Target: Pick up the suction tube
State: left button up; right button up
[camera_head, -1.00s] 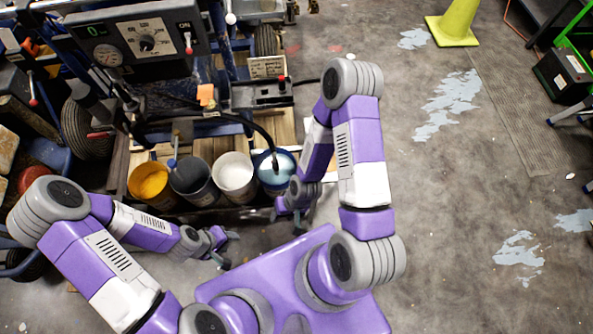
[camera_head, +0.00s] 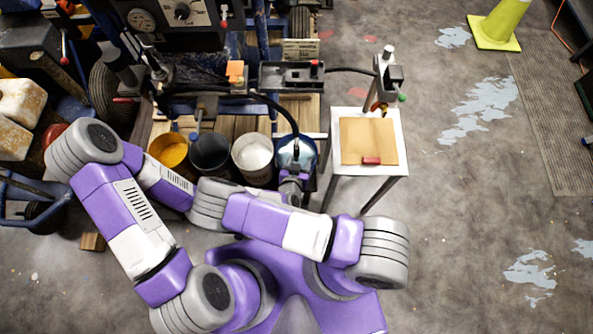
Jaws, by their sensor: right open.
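The suction tube (camera_head: 280,109) is a black curved hose that arches from the machine down into the rightmost bucket (camera_head: 312,162), a blue one with pale blue-white contents. Its lower end shows in the bucket mouth. My right gripper (camera_head: 294,172) is open at the front rim of that bucket, just below the tube's end. I cannot tell whether its fingers touch the tube or are around it.
Yellow (camera_head: 169,149), grey (camera_head: 209,153) and white (camera_head: 252,155) paint buckets stand in a row to the left. A small white table (camera_head: 397,140) with a brown board (camera_head: 368,141) stands right of the blue bucket. Floor at right is open, with a cone (camera_head: 497,24) beyond.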

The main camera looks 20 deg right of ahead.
aim_at(296, 149)
jog(key=shift+w+a+r+t, duration=0.25)
jog(key=shift+w+r+t, duration=0.15)
jog(key=shift+w+t, duration=0.1)
jog(key=shift+w+a+r+t, duration=0.2)
jog(key=shift+w+r+t, duration=0.2)
jog(key=shift+w, duration=0.05)
jog(key=b+x, duration=0.2)
jog(key=x, duration=0.5)
jog(key=shift+w+a+f, duration=0.1)
jog(key=shift+w+a, duration=0.05)
jog(key=shift+w, duration=0.1)
grip_shut()
dwell(0.4)
